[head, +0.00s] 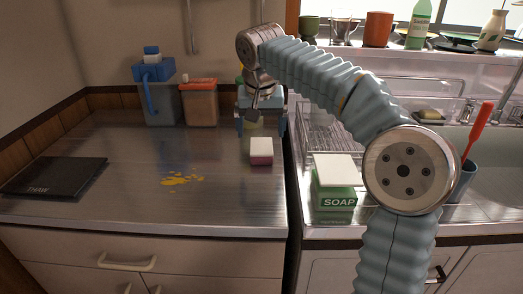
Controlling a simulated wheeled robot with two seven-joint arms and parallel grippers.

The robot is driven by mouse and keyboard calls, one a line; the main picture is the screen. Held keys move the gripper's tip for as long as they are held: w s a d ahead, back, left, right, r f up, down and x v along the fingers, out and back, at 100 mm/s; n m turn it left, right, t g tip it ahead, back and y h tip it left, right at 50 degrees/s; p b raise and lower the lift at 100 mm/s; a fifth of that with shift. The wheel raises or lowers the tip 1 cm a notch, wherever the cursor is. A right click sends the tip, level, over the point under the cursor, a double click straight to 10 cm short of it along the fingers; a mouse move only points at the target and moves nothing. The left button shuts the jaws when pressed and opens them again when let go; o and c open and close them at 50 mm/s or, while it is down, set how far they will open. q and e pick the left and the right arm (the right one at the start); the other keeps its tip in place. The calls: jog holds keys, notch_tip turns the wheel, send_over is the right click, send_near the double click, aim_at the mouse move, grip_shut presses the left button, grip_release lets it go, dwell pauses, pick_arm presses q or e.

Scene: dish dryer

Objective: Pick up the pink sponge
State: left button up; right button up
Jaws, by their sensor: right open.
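The pink sponge (261,153), a small block with a white top and pink lower part, lies on the steel counter (130,190) near the counter's right edge. My right gripper (260,126) hangs just behind the sponge, at the end of the arm reaching in from the right. Its jaws are apart, and I see no sponge between them. The gripper looks clear of the sponge, though its height above the counter is hard to tell. My left gripper is not in view.
A blue-topped container (158,100) and an orange container (199,103) stand at the back. A dark slab (54,178) lies at left, beside a yellow spill (181,180). A green soap box (335,195) and wire rack (328,138) are right of the counter gap.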

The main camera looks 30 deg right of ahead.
aim_at(261, 146)
jog(key=x, duration=0.6)
jog(key=shift+s+f, duration=0.2)
jog(key=shift+s, duration=0.15)
jog(key=shift+c, duration=0.3)
jog(key=c, duration=1)
